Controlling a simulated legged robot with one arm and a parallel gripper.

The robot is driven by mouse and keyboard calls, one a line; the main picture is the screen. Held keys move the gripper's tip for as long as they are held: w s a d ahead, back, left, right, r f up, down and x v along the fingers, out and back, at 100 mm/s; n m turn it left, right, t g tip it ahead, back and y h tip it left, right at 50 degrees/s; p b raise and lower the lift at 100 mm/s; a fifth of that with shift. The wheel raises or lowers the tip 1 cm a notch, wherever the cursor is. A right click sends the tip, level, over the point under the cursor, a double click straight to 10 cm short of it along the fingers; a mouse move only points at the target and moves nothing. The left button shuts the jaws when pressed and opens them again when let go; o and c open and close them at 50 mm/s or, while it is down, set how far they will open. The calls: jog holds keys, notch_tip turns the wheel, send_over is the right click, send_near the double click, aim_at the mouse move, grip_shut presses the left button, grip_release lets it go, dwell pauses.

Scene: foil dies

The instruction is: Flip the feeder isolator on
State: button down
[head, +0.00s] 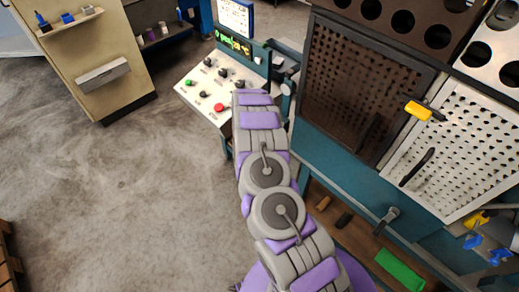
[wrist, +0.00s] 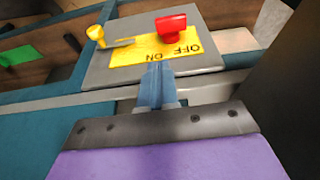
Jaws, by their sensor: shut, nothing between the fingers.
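In the wrist view a grey box (wrist: 205,72) carries a yellow plate (wrist: 125,57) marked OFF and ON, the lettering upside down. A red handle (wrist: 171,27) stands up from the plate by the OFF mark. A lever with a yellow knob (wrist: 96,33) sits at the plate's left edge. My gripper (wrist: 160,72) is shut and empty, its fingertips just in front of the plate near the ON mark. I cannot tell whether they touch the box. In the head view my arm hides the gripper, and I cannot make out the isolator.
A console (head: 205,90) with knobs and a red button stands beyond my arm. A teal cabinet (head: 385,198) with perforated panels is close on the right. A beige cabinet (head: 95,50) is at upper left. The grey floor (head: 120,200) on the left is clear.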

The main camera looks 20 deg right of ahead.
jog(key=shift+d+f, duration=0.1)
jog(key=shift+d, duration=0.2)
jog(key=b+x, duration=0.1)
jog(key=x, duration=0.3)
jog(key=b+x, duration=0.1)
jog(key=x, duration=0.3)
jog(key=b+x, duration=0.1)
jog(key=x, duration=0.4)
jog(key=shift+a+b, duration=0.35)
jog(key=shift+a, duration=0.05)
jog(key=shift+f, duration=0.55)
